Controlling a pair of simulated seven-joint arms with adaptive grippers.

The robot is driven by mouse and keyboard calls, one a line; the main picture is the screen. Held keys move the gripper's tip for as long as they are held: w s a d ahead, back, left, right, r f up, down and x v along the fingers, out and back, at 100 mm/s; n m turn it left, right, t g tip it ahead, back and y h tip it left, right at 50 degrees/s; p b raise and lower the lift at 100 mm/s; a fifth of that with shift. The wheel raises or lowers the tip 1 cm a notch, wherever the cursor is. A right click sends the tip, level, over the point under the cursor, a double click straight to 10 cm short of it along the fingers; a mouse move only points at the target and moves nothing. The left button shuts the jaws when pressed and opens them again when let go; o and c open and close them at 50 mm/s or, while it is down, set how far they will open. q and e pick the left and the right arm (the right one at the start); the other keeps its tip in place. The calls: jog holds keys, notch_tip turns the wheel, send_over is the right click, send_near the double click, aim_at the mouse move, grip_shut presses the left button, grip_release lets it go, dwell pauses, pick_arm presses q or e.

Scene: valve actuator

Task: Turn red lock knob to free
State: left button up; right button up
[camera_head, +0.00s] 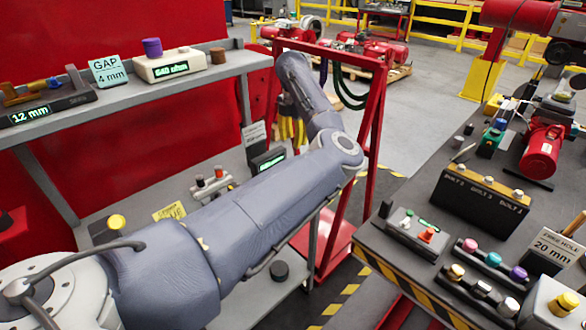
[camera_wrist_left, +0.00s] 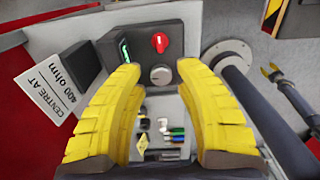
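The red lock knob (camera_wrist_left: 159,43) shows in the left wrist view on the upper part of a dark panel (camera_wrist_left: 183,50), with a white mark on its face. A round grey knob (camera_wrist_left: 161,75) sits below it, and a green display (camera_wrist_left: 125,52) is to its left. My left gripper (camera_wrist_left: 159,70) is open, its two yellow fingers wide apart on either side of the grey knob in the picture. The red knob shows beyond the fingertips, with no contact visible. In the head view my own arm mostly hides the left gripper and panel; yellow fingers show (camera_head: 290,130). My right gripper is not seen.
A red frame post (camera_head: 372,120) stands close to my left arm. A grey shelf (camera_head: 230,65) carries gauges at upper left.

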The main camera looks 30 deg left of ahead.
pick_arm(q)
notch_tip(320, 180, down, 12)
jog(key=shift+f, duration=0.1)
dwell(0.5)
grip_shut()
dwell(0.3)
